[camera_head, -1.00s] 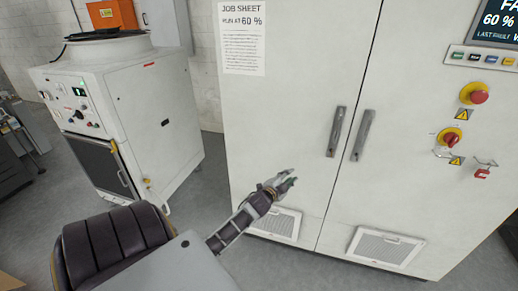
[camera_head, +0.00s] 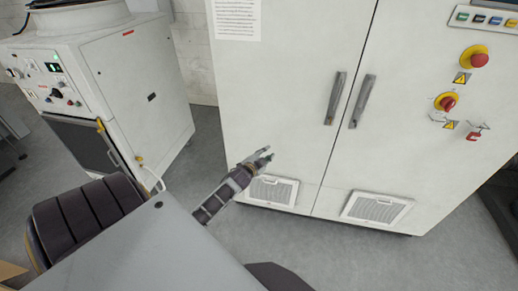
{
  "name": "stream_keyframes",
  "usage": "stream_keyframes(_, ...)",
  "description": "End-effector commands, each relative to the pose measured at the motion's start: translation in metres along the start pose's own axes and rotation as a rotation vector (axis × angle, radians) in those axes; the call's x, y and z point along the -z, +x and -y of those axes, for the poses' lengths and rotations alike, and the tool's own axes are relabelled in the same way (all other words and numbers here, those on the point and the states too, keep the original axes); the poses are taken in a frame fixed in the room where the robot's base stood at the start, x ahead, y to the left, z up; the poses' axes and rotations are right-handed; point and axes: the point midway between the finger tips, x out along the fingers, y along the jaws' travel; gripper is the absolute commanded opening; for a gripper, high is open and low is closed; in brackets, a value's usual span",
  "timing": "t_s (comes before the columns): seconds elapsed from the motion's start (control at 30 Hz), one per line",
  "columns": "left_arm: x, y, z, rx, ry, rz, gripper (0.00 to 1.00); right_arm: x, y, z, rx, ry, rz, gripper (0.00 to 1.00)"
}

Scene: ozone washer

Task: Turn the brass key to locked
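I cannot make out a brass key for certain. On the right door of the white cabinet (camera_head: 290,90) are a red mushroom button (camera_head: 474,60) on a yellow ring, a red rotary switch (camera_head: 446,102) on a yellow plate, and a small red padlock-like piece (camera_head: 473,136) on a thin cord. My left gripper (camera_head: 265,157) is in front of the left door, low down, just above a vent grille. Its fingers look apart and nothing shows between them. It is far left of and below the switches. My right gripper is not in view.
Two grey door handles (camera_head: 335,98) stand mid-cabinet. Vent grilles (camera_head: 377,208) sit low on the doors. A white machine (camera_head: 135,85) with a control panel stands at the left. Grey floor (camera_head: 330,255) is free in front of the cabinet.

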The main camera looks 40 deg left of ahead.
Motion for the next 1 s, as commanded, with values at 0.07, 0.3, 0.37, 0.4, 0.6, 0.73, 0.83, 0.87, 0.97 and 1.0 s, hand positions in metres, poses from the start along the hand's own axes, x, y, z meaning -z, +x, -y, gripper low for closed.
stream_keyframes(0.07,-0.0023,0.0002,-0.0023,-0.004,-0.006,0.004,0.26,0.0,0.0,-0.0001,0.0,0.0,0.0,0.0)
stream_keyframes(0.3,-0.0045,0.0004,-0.0043,-0.007,-0.012,0.008,0.26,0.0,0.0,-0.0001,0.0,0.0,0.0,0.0)
stream_keyframes(0.37,-0.0045,0.0004,-0.0043,-0.007,-0.012,0.008,0.26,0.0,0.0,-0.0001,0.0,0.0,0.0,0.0)
stream_keyframes(0.4,-0.0045,0.0004,-0.0043,-0.007,-0.012,0.008,0.26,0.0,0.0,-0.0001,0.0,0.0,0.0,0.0)
stream_keyframes(0.6,-0.0044,0.0003,-0.0042,-0.007,-0.012,0.008,0.26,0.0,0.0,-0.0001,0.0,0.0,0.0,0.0)
stream_keyframes(0.73,-0.0044,0.0003,-0.0041,-0.007,-0.011,0.007,0.26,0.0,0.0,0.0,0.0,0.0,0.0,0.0)
stream_keyframes(0.83,-0.0044,0.0003,-0.0041,-0.007,-0.013,0.007,0.26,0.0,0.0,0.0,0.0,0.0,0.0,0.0)
stream_keyframes(0.87,-0.0044,0.0003,-0.0041,-0.007,-0.016,0.007,0.26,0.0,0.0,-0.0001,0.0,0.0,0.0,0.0)
stream_keyframes(0.97,-0.0044,0.0003,-0.004,-0.007,-0.031,0.007,0.26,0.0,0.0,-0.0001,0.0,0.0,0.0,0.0)
stream_keyframes(1.0,-0.0044,0.0003,-0.0041,-0.007,-0.042,0.008,0.26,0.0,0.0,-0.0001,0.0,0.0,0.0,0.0)
